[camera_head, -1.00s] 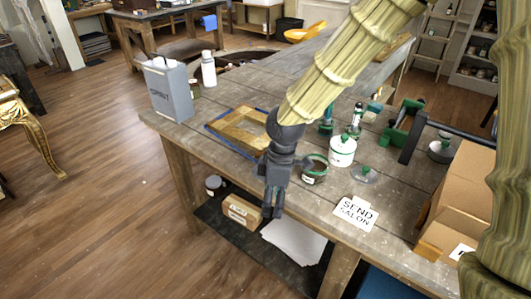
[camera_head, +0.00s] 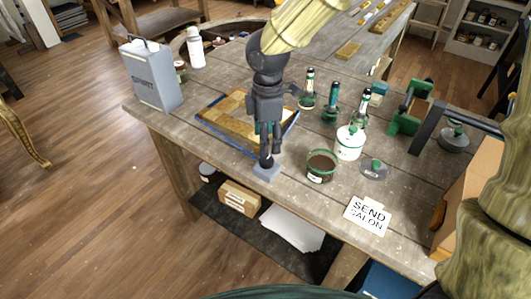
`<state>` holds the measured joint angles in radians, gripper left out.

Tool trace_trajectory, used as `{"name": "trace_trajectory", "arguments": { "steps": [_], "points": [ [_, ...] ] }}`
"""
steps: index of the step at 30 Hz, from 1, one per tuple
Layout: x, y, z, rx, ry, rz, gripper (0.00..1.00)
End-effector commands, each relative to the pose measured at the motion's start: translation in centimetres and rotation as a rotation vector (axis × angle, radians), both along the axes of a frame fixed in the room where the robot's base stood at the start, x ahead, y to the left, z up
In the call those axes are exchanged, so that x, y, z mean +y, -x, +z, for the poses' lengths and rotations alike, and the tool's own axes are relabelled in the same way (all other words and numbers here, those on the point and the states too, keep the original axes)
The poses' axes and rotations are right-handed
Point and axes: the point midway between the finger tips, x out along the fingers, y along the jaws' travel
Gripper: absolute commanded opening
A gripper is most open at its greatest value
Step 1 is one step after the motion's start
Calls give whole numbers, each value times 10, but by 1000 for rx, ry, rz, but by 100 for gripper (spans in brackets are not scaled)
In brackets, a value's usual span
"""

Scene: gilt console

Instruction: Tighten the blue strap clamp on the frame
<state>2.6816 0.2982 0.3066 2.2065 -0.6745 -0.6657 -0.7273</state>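The wooden frame (camera_head: 228,114) lies flat on the workbench, left of the middle, with a blue strap (camera_head: 218,131) along its outer edges. A grey block with a dark round knob (camera_head: 267,161) sits by the frame's near right corner, close to the bench's front edge. It looks like the strap's clamp. My gripper (camera_head: 271,149) points down over this knob, its fingertips at or just above it. The gripper hides part of the frame and the knob's top. I cannot tell whether the fingers touch the knob or how far apart they are.
An open dark pot (camera_head: 321,166), a white lidded jar (camera_head: 349,143) and several bottles stand right of my gripper. A grey SPIRIT can (camera_head: 152,76) stands at the bench's left end. A SEND SALON card (camera_head: 368,215) and a cardboard box (camera_head: 470,198) are at the right.

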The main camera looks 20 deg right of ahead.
Motion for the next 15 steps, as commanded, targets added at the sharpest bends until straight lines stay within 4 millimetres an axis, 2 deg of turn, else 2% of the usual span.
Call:
{"name": "trace_trajectory", "arguments": {
  "steps": [6,15],
  "points": [
    [0,-2,-34,7,1,0,58],
    [1,-3,-68,4,1,1,58]
  ]
}}
